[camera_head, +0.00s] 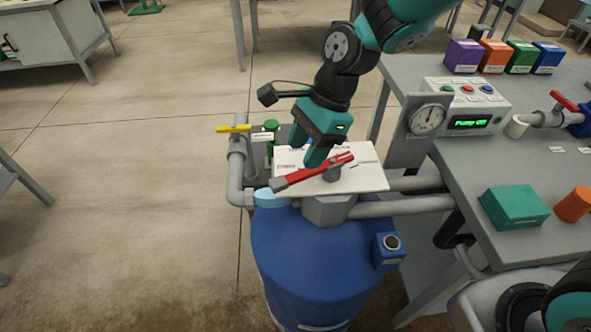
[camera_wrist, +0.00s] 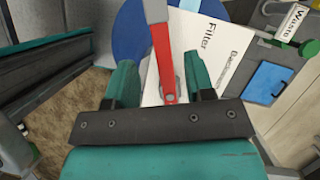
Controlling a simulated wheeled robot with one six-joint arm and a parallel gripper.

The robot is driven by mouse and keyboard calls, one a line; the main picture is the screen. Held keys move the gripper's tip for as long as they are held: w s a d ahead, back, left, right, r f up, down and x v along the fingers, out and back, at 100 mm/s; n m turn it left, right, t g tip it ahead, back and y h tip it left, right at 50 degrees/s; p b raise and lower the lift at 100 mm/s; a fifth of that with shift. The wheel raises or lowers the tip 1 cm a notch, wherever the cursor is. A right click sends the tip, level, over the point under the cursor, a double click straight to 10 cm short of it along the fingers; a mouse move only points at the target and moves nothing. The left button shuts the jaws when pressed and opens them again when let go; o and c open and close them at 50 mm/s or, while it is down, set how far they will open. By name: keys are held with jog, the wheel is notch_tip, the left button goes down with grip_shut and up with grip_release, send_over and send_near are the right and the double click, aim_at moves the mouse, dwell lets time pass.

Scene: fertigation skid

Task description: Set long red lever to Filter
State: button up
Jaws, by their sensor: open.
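The long red lever (camera_head: 315,171) is mounted over a white label plate (camera_head: 366,180) above the blue tank. Its grey-tipped end points to the lower left in the head view. In the wrist view the red lever (camera_wrist: 163,52) runs up the picture, and the plate (camera_wrist: 218,65) reads "Filter" just right of it, with a second word, partly legible, beside that. My gripper (camera_head: 317,158) is open above the lever. In the wrist view the gripper's fingers (camera_wrist: 160,78) are on either side of the lever, apart from it. Contact cannot be told.
The blue tank (camera_head: 310,265) stands below the plate. A yellow-handled valve (camera_head: 234,129) and a green-handled valve (camera_head: 270,127) are at the left. The bench at right holds a gauge (camera_head: 428,119), a control box (camera_head: 468,103) and a green box (camera_head: 514,207). Open floor lies left.

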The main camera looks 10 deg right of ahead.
aim_at(293, 177)
jog(key=x, duration=0.5)
jog(key=shift+a+f, duration=0.1)
jog(key=shift+f, duration=0.1)
grip_shut()
